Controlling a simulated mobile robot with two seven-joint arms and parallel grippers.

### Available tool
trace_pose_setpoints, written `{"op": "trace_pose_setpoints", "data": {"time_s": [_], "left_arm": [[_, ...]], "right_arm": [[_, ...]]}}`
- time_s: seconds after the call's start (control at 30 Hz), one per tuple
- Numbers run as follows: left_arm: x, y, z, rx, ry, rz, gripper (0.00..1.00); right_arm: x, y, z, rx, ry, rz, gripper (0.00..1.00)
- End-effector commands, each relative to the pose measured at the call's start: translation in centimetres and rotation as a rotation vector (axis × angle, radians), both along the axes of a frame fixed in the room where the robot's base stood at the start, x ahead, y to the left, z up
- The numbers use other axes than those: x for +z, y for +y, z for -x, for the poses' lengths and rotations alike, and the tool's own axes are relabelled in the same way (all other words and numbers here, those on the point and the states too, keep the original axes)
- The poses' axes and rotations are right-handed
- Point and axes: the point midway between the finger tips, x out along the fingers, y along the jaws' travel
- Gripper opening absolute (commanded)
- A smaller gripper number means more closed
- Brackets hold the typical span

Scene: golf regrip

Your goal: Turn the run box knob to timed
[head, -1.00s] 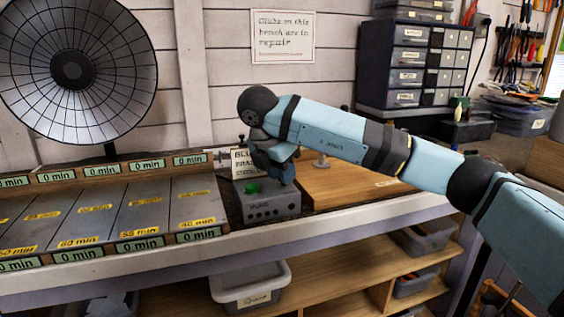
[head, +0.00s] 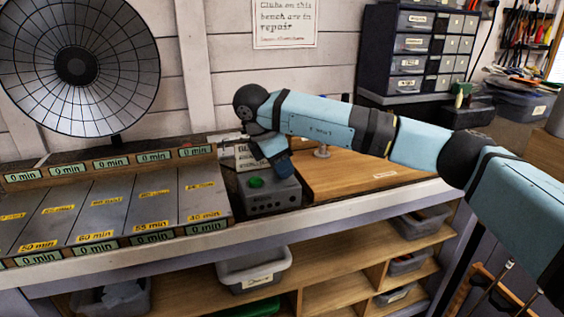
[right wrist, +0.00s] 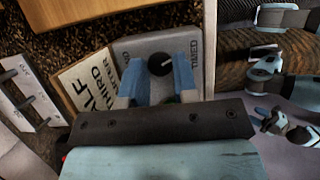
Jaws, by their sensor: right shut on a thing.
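The run box (head: 272,203) is a small grey box with a green button (head: 256,182) on top, on the bench in the head view. It also shows in the right wrist view (right wrist: 135,47), with the word TIMED printed along its right side. The black round knob (right wrist: 160,64) sits on its face, left of that word. My right gripper (right wrist: 162,72) has its two blue fingers on either side of the knob and is shut on it. In the head view my right gripper (head: 281,165) is over the box and hides the knob. I cannot read the knob's pointer. My left gripper is not in view.
Left of the box is a rack of grey lanes (head: 120,210) with "0 min" displays. A small lettered sign (head: 245,157) stands behind the box. A wooden board (head: 350,175) lies to the right, mostly clear. A large round reflector (head: 75,65) stands back left.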

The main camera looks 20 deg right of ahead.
Motion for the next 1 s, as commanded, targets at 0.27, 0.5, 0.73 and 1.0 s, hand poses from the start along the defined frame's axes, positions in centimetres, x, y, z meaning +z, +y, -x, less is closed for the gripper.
{"op": "trace_pose_setpoints", "data": {"time_s": [0.27,0.5,0.73,1.0], "left_arm": [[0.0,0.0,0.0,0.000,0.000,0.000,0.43],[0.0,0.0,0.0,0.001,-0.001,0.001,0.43],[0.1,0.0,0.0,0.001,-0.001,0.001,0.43],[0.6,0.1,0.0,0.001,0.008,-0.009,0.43]], "right_arm": [[-0.2,0.1,0.1,0.001,0.003,-0.001,0.04],[-0.1,0.0,0.0,0.001,0.002,0.000,0.52],[0.2,0.1,0.0,0.001,0.000,0.000,0.52],[4.4,1.8,0.0,0.003,-0.003,0.001,0.52]]}}
